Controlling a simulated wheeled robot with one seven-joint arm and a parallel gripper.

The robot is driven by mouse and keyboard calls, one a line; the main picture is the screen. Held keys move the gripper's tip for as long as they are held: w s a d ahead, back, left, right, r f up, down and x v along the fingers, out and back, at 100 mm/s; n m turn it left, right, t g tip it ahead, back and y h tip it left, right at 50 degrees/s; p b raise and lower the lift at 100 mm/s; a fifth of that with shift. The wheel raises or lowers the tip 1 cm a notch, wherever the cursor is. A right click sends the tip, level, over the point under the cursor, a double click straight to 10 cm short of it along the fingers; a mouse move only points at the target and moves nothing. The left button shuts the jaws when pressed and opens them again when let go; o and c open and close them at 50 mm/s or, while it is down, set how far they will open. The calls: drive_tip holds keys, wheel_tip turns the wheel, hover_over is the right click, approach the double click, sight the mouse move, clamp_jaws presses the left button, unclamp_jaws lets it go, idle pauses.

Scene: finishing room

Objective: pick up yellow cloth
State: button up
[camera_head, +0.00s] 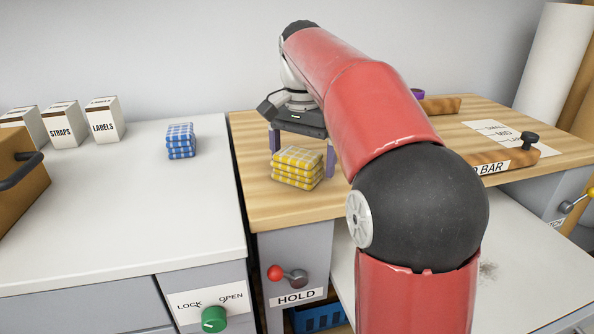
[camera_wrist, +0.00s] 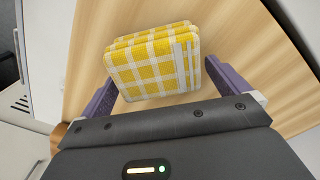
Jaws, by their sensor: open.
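The yellow cloth (camera_head: 298,167) is a folded, yellow-and-white checked stack on the wooden worktop, near its left front part. It also shows in the wrist view (camera_wrist: 153,62), just ahead of my gripper. My gripper (camera_head: 300,140) is over the worktop at the cloth, its purple fingers apart. In the wrist view my gripper (camera_wrist: 163,82) has one finger to each side of the cloth's near part. No grip on the cloth shows. My red arm hides part of the worktop to the right.
A blue checked cloth (camera_head: 180,141) lies on the white counter (camera_head: 120,215) to the left. A wooden block with a black knob (camera_head: 529,141) is on the right of the wooden worktop (camera_head: 265,212). A red-knobbed lever (camera_head: 286,275) is below the front edge.

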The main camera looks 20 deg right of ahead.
sight(302, 149)
drive_tip(key=shift+f, duration=0.5)
drive_tip(key=c, duration=1)
drive_tip(key=shift+r, duration=0.15)
wheel_tip(302, 149, up, 8)
drive_tip(key=shift+p, duration=1.15)
drive_tip(key=shift+r, duration=0.9)
